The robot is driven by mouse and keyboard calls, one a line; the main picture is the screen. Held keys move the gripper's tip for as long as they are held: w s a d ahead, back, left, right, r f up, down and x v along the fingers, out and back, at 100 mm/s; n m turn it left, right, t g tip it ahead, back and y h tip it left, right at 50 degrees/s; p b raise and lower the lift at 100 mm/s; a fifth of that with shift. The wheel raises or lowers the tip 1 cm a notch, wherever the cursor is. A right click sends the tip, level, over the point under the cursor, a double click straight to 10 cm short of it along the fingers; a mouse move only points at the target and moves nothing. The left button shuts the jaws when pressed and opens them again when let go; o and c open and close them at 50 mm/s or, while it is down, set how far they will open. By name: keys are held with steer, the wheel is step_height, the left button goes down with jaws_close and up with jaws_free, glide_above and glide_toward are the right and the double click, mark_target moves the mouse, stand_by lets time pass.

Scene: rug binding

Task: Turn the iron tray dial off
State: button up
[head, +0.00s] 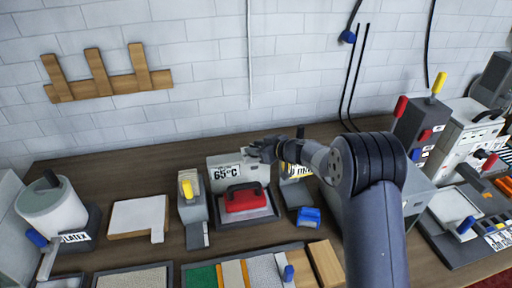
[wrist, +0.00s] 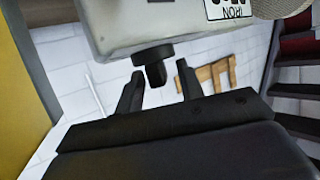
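The iron tray is a grey box with a "65°C" label (head: 226,173) at its back and a red-handled iron (head: 246,197) resting on its dark plate. In the wrist view the grey box (wrist: 125,22) hangs upside down at the top, with part of an "IRON" label beside it. A black dial (wrist: 153,62) sticks out of the box. My gripper (wrist: 160,88) is open, with one finger on each side of the dial and visible gaps to it. In the head view my gripper (head: 262,151) is at the box's upper right; the dial cannot be made out there.
A latex pot (head: 52,207) is at far left. A wooden rack (head: 108,78) hangs on the white brick wall. Bare table shows behind the devices.

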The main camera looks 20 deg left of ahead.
mark_target(256, 146)
steer(key=shift+a, duration=0.1)
steer(key=shift+c, duration=0.5)
jaws_close()
steer(key=shift+n+g+y, duration=0.3)
steer(key=shift+n+g, duration=0.5)
steer(key=shift+g, duration=0.1)
steer(key=shift+o, duration=0.5)
jaws_free()
step_height(256, 146, up, 10)
steer(key=shift+b, duration=0.55)
